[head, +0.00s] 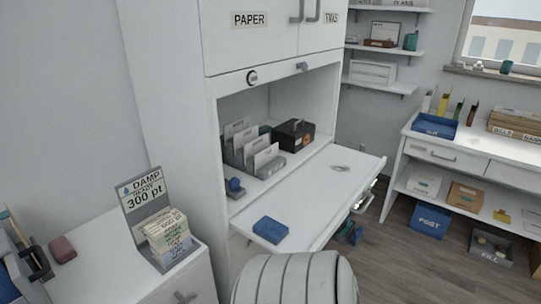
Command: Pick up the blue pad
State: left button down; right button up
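The blue pad (270,230) is a small flat rectangular block. It lies flat on the near left part of the pull-down white desk board (318,204), close to the board's front edge. Nothing touches it from above. Neither of my grippers can be made out in the head view.
A white ribbed rounded form (295,279), perhaps a chair back, stands just in front of the board. Inside the cabinet are upright file dividers (248,146) and a black box (294,135). A small greyish item (340,168) lies on the board; its middle is clear.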

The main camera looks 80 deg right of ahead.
aim_at(272, 231)
jog(key=z, duration=2.5)
